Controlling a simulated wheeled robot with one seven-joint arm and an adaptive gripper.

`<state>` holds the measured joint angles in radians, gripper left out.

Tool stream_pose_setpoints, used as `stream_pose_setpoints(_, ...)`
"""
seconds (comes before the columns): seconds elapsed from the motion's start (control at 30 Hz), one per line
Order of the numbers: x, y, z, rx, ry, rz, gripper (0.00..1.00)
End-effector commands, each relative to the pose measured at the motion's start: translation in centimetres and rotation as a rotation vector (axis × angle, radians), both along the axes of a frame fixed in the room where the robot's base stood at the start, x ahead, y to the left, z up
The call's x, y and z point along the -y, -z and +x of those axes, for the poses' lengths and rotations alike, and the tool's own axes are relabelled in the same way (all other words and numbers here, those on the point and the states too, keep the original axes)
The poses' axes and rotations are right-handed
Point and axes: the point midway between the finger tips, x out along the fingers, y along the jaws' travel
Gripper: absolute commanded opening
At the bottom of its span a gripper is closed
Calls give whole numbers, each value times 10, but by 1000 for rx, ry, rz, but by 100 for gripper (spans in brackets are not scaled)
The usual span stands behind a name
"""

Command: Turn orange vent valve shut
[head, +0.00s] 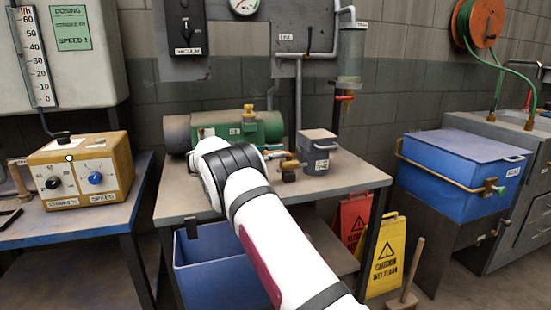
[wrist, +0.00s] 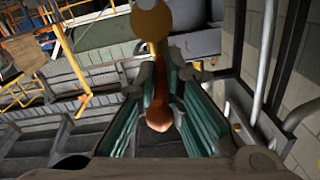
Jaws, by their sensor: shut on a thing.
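The orange vent valve shows in the wrist view as an orange lever (wrist: 157,112) joined to a round brass-coloured body (wrist: 152,20). My gripper (wrist: 163,75) has its teal-padded fingers on either side of the lever and is shut on it. In the head view my white arm reaches over the table, and its wrist hides most of the gripper. Small orange and brass parts (head: 289,165) show just right of the wrist, beside a grey canister (head: 318,158). How far the lever is turned is hard to tell.
A green motor (head: 235,128) lies behind my wrist on the table (head: 345,180). A yellow dosing box (head: 80,170) stands left, a blue chest (head: 460,175) right. A yellow floor sign (head: 385,255) stands beside the table. The table's front right is clear.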

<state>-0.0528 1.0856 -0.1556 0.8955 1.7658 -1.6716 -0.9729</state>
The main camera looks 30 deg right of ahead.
Motion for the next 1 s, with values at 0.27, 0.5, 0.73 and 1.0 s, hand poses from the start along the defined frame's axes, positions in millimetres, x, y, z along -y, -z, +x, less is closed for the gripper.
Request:
stream_pose_setpoints(0.27, 2, -2, 1, 5, 52, -6, 0)
stream_pose_setpoints(0.5, 3, -4, 1, 4, 63, -7, 0)
stream_pose_setpoints(0.73, 3, -5, 1, 4, 64, -8, 0)
stream_pose_setpoints(1.0, 3, -3, 1, 3, 63, -6, 30)
